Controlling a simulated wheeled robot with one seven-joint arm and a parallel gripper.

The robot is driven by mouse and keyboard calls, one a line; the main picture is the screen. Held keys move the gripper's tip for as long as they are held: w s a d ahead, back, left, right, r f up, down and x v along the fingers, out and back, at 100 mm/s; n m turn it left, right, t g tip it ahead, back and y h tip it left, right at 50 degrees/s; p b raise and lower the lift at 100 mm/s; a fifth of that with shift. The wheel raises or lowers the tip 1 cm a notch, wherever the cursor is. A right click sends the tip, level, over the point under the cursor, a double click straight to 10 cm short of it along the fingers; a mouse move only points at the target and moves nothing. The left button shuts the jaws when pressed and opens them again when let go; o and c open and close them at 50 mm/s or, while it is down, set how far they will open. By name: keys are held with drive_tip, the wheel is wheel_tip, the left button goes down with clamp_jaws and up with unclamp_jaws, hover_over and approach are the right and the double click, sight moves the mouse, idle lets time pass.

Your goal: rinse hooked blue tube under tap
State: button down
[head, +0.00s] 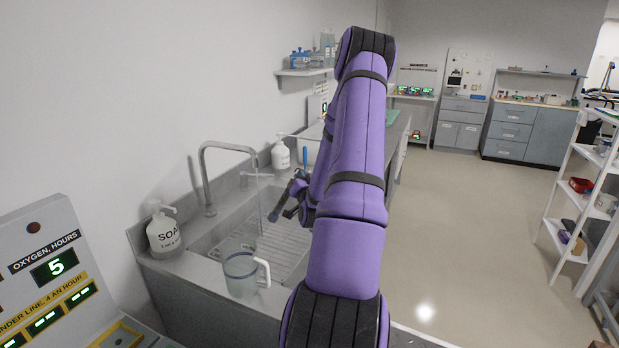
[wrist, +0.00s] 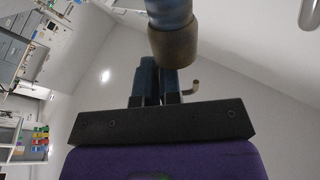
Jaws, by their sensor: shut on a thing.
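My gripper (head: 290,203) is over the sink (head: 210,238), partly hidden behind my arm. It is shut on the hooked blue tube (head: 278,206), whose dark end tilts down and left above the basin. In the wrist view the blue tube (wrist: 170,12) ends in a brown cuff close to the camera, in front of my gripper (wrist: 160,72). A small hooked brownish piece (wrist: 191,88) shows beside the fingers; I cannot tell whether it is part of the tube. The tap (head: 203,170) arches over the basin, left of the tube. A faint streak shows below its spout, apart from the tube.
A clear jug (head: 238,275) stands on the sink's front edge, near my arm. A soap bottle (head: 164,232) is at the left, and another white bottle (head: 280,154) is behind the sink. A blue upright thing (head: 305,156) stands beyond the gripper.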

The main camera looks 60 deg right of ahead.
drive_tip(key=shift+w+a+f, duration=0.25)
drive_tip(key=shift+w+a, duration=0.25)
drive_tip(key=shift+w, duration=0.75)
drive_tip(key=shift+w+a+f, duration=0.3)
drive_tip(key=shift+w+a, duration=0.2)
drive_tip(key=shift+w, duration=0.8)
drive_tip(key=shift+w+a+f, duration=0.25)
drive_tip(key=shift+w+a, duration=0.25)
drive_tip(key=shift+w, duration=0.75)
drive_tip(key=shift+w+d, duration=0.1)
drive_tip(key=shift+d, duration=0.1)
drive_tip(key=shift+w+d, duration=0.15)
drive_tip(key=shift+d, duration=0.2)
drive_tip(key=shift+a, duration=0.1)
drive_tip(key=shift+s+a, duration=0.25)
drive_tip(key=shift+a, duration=0.2)
drive_tip(key=shift+s+d, duration=0.5)
drive_tip(key=shift+s, duration=0.75)
drive_tip(key=shift+s+d, duration=0.45)
drive_tip(key=shift+s, duration=0.75)
drive_tip(key=shift+s+d, duration=0.5)
drive_tip(key=shift+s, duration=0.85)
